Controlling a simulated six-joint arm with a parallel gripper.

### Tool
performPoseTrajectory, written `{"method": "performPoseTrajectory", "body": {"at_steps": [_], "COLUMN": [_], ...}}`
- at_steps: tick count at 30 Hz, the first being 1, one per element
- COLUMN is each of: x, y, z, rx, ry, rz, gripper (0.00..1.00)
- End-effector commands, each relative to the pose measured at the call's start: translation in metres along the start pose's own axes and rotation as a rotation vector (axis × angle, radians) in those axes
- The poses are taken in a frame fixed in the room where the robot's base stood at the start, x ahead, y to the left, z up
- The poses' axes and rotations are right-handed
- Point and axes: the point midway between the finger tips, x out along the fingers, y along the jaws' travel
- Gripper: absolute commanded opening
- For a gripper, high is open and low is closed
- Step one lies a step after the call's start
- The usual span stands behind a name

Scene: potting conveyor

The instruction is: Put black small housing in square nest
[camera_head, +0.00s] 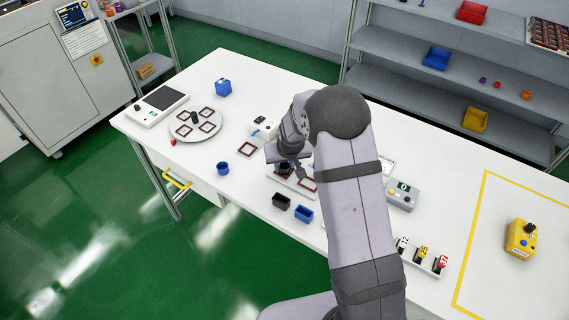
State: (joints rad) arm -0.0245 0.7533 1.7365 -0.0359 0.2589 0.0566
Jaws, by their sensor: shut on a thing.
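My gripper (287,164) is low over the white nest plate (294,187) in the middle of the table, partly hidden by my own arm. It is shut on a small black housing (284,169), of which only a little shows. The housing is at the left square nest, framed in dark red; I cannot tell whether it is seated in it or just above.
A larger black housing (281,202) and a blue rectangular one (304,214) stand in front of the plate. A blue round cup (222,169) is to the left. A round plate (190,133) with several square frames lies farther left. A grey control box (402,195) stands right of my arm.

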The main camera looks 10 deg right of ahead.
Motion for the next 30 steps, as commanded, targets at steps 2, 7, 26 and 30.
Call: {"method": "performPoseTrajectory", "body": {"at_steps": [2,7,26,30], "x": [0.002,0.002,-0.023,-0.04], "y": [0.0,0.0,0.0,0.0], "z": [0.001,0.001,0.0,0.0], "rx": [0.0,0.0,0.0,0.0], "ry": [0.0,0.0,0.003,0.004], "rz": [0.0,0.0,0.0,0.0], "gripper": [0.05,0.51,0.51,0.51]}}
